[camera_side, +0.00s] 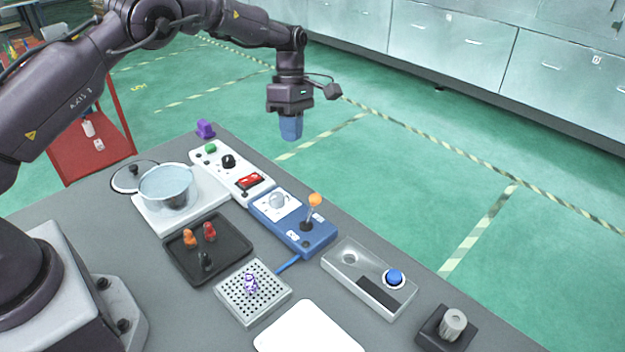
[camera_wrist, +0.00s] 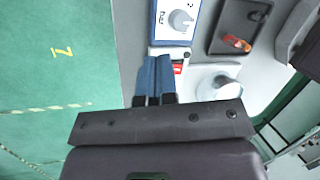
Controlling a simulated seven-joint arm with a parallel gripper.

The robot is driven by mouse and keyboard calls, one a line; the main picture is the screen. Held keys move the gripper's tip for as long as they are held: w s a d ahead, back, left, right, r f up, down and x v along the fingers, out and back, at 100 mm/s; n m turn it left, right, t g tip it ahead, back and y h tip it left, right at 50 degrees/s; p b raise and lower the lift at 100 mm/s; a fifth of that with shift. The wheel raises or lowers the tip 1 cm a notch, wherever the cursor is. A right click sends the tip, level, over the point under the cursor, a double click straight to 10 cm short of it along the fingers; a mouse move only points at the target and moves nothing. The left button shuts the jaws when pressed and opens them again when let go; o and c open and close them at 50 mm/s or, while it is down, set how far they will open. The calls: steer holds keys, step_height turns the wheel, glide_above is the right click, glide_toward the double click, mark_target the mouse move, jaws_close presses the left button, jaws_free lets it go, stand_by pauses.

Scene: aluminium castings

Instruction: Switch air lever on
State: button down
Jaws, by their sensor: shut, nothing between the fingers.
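The air lever is an orange-knobbed stick (camera_side: 315,201) on a blue box (camera_side: 290,222) near the table's far edge. It leans slightly, with small white labels on either side of its base. The box also carries a white panel with a round gauge (camera_side: 277,200); a grey dial marked "bar" (camera_wrist: 178,20) shows in the wrist view, where the lever is out of frame. My gripper (camera_side: 291,138) is shut and empty, with blue fingers pointing down. It is raised above the far side of the table, apart from the lever; its fingers also show in the wrist view (camera_wrist: 154,75).
A white panel (camera_side: 232,172) with a red switch, black knob and green button adjoins the blue box. A pot (camera_side: 166,185), a dark tray (camera_side: 180,262) with small figures, a perforated block (camera_side: 225,295) and a grey box with a blue button (camera_side: 395,277) stand nearby.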

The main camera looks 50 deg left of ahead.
mark_target(311, 210)
steer(key=shift+w+d+r+n+h, duration=0.15)
steer(key=shift+w+d+r+n, duration=0.25)
steer(key=shift+n, duration=1.1)
steer(key=shift+w+d+r+n+h, duration=0.25)
steer(key=shift+w+r+n, duration=0.15)
steer(key=shift+n, duration=1.1)
steer(key=shift+w+d+r+n+h, duration=0.1)
steer(key=shift+w+d+r+n, duration=0.25)
steer(key=shift+n, duration=1.15)
steer(key=shift+f, duration=0.1)
steer(key=shift+s+d+f, duration=0.75)
steer(key=shift+d+f, duration=0.3)
steer(key=shift+f, duration=0.45)
steer(key=shift+s+d+f, duration=0.8)
steer(key=shift+d+f, duration=0.3)
steer(key=shift+f, duration=0.4)
steer(key=shift+s+d+f, duration=0.75)
steer(key=shift+d+f, duration=0.3)
steer(key=shift+f, duration=0.45)
steer(key=shift+r, duration=0.1)
steer(key=shift+s+t, duration=0.15)
steer(key=shift+t, duration=0.35)
